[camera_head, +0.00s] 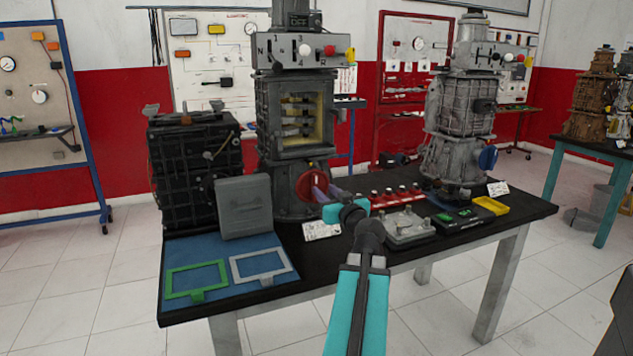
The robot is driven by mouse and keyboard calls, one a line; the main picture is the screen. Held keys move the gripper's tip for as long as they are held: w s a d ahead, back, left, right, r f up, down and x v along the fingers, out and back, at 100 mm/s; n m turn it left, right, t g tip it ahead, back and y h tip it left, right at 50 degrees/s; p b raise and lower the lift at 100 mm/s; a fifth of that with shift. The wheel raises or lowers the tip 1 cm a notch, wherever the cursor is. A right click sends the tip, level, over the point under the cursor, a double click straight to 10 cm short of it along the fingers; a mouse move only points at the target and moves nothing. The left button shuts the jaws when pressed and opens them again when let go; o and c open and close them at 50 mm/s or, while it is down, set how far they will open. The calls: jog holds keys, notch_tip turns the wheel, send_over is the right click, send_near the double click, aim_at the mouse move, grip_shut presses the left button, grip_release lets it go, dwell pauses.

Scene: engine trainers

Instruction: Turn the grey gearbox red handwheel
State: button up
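The grey gearbox (268,110) stands upright on the dark table, with a yellow-edged window in its side. Its red handwheel (308,184) is low on its front right side. My gripper (325,192) is at the right edge of the handwheel, with its purplish fingers pointing up and left toward it. The fingers overlap the wheel's right side in this view. I cannot tell whether they touch the wheel or how far apart they are. My teal and black arm comes up from the bottom of the picture.
A second grey gearbox (460,115) with a blue handwheel (488,158) stands at the right. A black gearbox (190,165), a grey case (243,208) and green (197,281) and grey frames (262,265) are at the left. A grey plate (405,228) and yellow tray (491,205) lie right of my arm.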

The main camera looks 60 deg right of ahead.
aim_at(316, 183)
jog(key=shift+w+d+r+p, duration=0.1)
jog(key=shift+w+d+p, duration=0.3)
jog(key=shift+p, duration=2.35)
jog(key=shift+f+x, duration=0.2)
jog(key=shift+x, duration=2.55)
